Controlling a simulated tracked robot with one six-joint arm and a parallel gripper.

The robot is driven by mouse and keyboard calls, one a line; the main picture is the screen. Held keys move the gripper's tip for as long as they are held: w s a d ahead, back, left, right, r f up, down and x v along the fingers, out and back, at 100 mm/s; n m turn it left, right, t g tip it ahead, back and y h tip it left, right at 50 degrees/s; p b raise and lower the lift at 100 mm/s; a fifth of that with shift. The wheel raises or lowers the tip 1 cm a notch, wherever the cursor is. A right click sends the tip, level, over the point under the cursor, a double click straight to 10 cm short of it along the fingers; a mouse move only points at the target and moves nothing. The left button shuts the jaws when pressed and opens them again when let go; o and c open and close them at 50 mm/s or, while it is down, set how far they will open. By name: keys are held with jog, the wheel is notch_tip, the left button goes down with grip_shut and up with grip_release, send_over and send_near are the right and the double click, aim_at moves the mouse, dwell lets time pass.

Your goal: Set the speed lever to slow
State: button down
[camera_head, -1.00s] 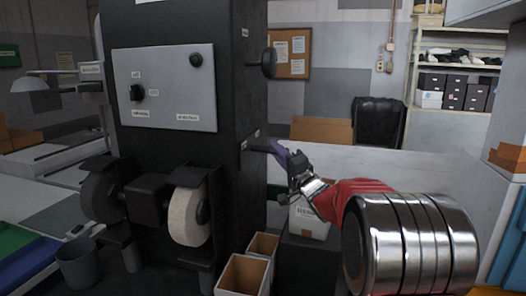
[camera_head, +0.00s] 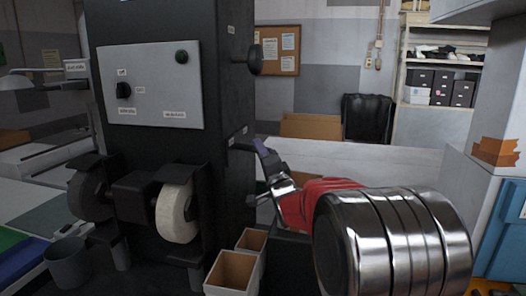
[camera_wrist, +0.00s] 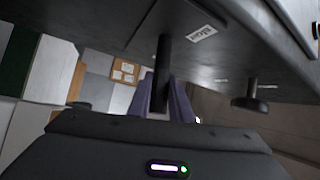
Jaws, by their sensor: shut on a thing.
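The speed lever is a dark bar (camera_head: 241,148) that sticks out to the right from the side of the black machine column. It also shows in the wrist view (camera_wrist: 164,58), running down between the two purple fingers. My gripper (camera_head: 262,147) is shut on the lever near its outer end; it also shows in the wrist view (camera_wrist: 163,100). The lever's tip is hidden by the fingers and gripper body. Small white labels (camera_wrist: 201,33) sit on the column by the lever, too small to read.
A dark round knob (camera_head: 255,60) sticks out above the lever. A grey control panel (camera_head: 155,85) and grinding wheels (camera_head: 177,212) are on the machine's front. Open cardboard bins (camera_head: 232,272) stand below my gripper. A pale partition (camera_head: 390,160) is behind my arm.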

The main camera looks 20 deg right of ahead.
jog(key=shift+f, duration=0.45)
jog(key=c, duration=1.9)
grip_release()
jog(key=shift+o, duration=1.4)
jog(key=shift+r, duration=0.3)
jog(key=shift+s, duration=0.1)
jog(key=v, duration=1.3)
jog(key=shift+s, duration=0.3)
jog(key=shift+m, duration=0.3)
